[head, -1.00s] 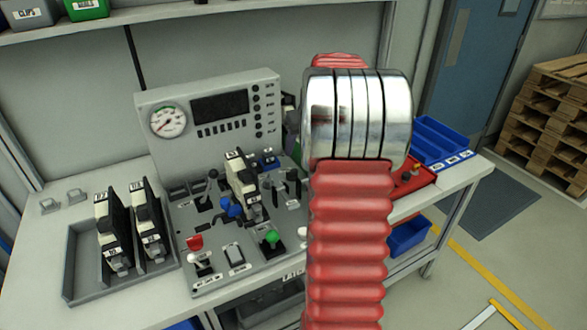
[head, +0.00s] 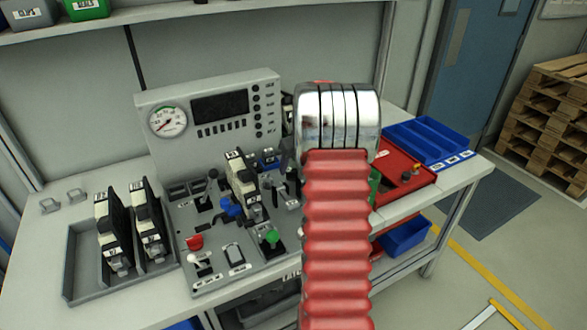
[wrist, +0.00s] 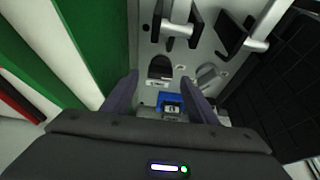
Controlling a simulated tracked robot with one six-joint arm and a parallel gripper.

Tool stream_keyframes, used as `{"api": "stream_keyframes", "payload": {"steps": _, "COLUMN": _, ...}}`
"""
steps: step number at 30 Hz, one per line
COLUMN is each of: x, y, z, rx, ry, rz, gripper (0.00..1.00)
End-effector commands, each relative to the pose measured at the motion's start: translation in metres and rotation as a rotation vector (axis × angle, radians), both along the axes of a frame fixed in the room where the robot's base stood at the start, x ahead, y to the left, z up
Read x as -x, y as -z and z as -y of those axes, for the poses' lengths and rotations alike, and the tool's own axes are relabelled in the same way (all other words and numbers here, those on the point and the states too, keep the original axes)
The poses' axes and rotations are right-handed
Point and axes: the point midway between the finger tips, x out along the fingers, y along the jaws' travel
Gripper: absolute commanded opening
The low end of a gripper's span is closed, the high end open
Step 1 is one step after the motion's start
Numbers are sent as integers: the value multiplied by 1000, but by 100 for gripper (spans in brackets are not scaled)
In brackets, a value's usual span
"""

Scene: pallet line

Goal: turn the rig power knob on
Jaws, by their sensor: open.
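The test rig has a grey upright panel (head: 210,125) and a sloped control deck (head: 215,275) on the bench in the head view. The deck carries several levers, switches and knobs. I cannot tell which one is the rig power knob, as the labels are too small to read. My arm hides the deck's right side and my gripper in the head view. In the wrist view my gripper (wrist: 160,84) is open, its two dark fingers apart and pointing at the rig. A blue part (wrist: 170,101) shows between the fingers, and a dark rounded control (wrist: 160,67) lies just beyond. Nothing is held.
A tray (head: 85,290) with two black-and-white units stands left of the rig. A red box (head: 400,180) and blue bin (head: 430,138) are to the right. In the wrist view a green wall-like surface (wrist: 75,60) is close on the left and dark blocks on the right.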

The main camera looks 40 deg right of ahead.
Motion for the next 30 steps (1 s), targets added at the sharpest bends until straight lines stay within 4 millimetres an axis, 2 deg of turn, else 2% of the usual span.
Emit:
{"api": "stream_keyframes", "payload": {"steps": 6, "x": -7, "y": 18, "z": 2, "rx": 0, "ry": 0, "rz": 0, "gripper": 53}}
{"api": "stream_keyframes", "payload": {"steps": 16, "x": -8, "y": 20, "z": 3, "rx": 0, "ry": 0, "rz": 1, "gripper": 53}}
{"api": "stream_keyframes", "payload": {"steps": 30, "x": -7, "y": 19, "z": 3, "rx": 1, "ry": 1, "rz": 1, "gripper": 20}}
